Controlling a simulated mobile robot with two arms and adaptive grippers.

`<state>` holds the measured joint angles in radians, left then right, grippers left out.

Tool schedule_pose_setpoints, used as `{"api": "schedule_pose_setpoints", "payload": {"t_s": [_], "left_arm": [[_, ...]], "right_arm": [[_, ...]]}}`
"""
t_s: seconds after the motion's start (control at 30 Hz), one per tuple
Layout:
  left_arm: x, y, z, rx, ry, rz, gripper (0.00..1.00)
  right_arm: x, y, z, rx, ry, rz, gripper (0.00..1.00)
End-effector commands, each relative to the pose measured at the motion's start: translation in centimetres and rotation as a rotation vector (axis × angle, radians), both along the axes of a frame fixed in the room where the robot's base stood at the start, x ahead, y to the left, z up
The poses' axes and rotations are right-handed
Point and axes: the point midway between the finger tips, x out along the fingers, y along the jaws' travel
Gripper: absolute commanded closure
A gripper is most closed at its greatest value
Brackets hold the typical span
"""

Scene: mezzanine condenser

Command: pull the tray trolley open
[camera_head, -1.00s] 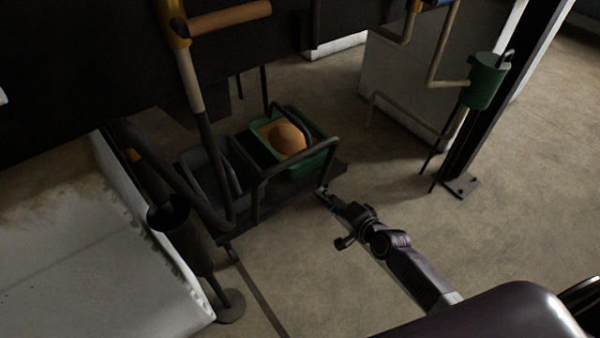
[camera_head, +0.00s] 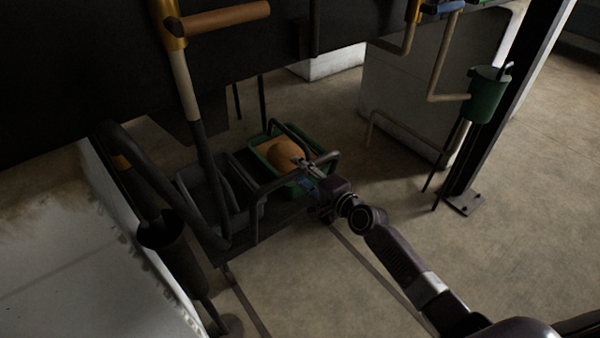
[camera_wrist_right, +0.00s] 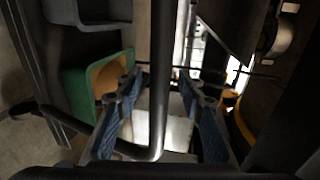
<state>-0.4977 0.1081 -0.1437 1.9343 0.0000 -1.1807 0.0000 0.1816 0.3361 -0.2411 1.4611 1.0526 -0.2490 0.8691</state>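The tray trolley is a low dark platform (camera_head: 275,222) with a bent tube handle (camera_head: 268,190) along its near side. It carries a green tray (camera_head: 262,150) with a round orange-brown object (camera_head: 285,154) in it. I cannot tell whether either pad touches the tube. The green tray (camera_wrist_right: 85,90) shows left of the fingers. My left gripper is not in view.
A dark bin (camera_head: 205,190) stands on the trolley's left part. A white block (camera_head: 70,250) is at left. A green bucket (camera_head: 486,98) hangs by the right post. Floor in front (camera_head: 310,280) is clear, with thin rails.

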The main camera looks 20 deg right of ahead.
Motion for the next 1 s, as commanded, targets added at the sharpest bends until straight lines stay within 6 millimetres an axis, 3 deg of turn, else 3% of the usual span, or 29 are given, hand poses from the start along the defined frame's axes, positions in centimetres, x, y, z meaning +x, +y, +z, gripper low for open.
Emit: {"api": "schedule_pose_setpoints", "payload": {"t_s": [0.3,0.63,1.0], "left_arm": [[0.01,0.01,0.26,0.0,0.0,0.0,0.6],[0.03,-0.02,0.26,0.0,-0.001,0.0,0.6],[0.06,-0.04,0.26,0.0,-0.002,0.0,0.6]], "right_arm": [[0.25,0.08,-0.04,-0.001,0.0,0.0,0.64],[0.24,0.06,-0.05,-0.001,0.0,-0.001,1.0],[0.23,0.04,-0.04,-0.001,0.0,-0.001,1.0]]}}
